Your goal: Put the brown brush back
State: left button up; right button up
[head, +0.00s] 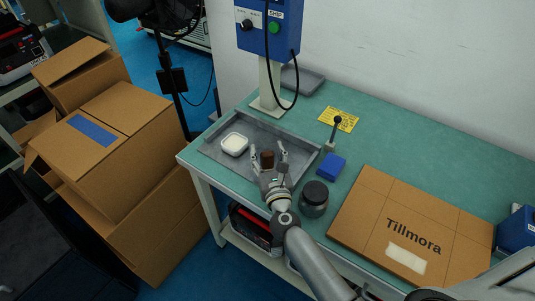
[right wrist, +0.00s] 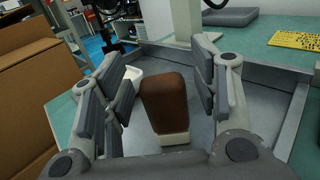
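The brown brush (head: 267,158) is a brown block over a pale cream part, standing in the grey tray (head: 212,154) on the green bench. My right gripper (head: 270,157) reaches over the tray's front edge with its fingers spread, one on each side of the brush. In the right wrist view the brush (right wrist: 166,100) stands between the open fingers (right wrist: 165,90), with a gap on the right and the left finger close beside it. I cannot tell whether that finger touches. My left gripper is not in view.
A white dish (head: 234,144) sits in the tray, left of the brush. A dark jar (head: 314,198), a blue block (head: 331,167), a small lever (head: 334,133) and a Tillmora carton (head: 372,215) stand right of the tray. A blue control box (head: 270,30) rises behind.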

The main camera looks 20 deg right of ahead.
jog(key=shift+r, duration=0.2)
jog(key=shift+s+f, duration=0.15)
jog(key=shift+s, duration=0.2)
jog(key=s, duration=0.3)
jog(key=s+a+b, duration=0.1)
jog(key=s, duration=0.5)
jog(key=shift+s+a+b, duration=0.15)
jog(key=shift+s+b, duration=0.2)
jog(key=shift+s+a, duration=0.1)
jog(key=shift+s, duration=0.7)
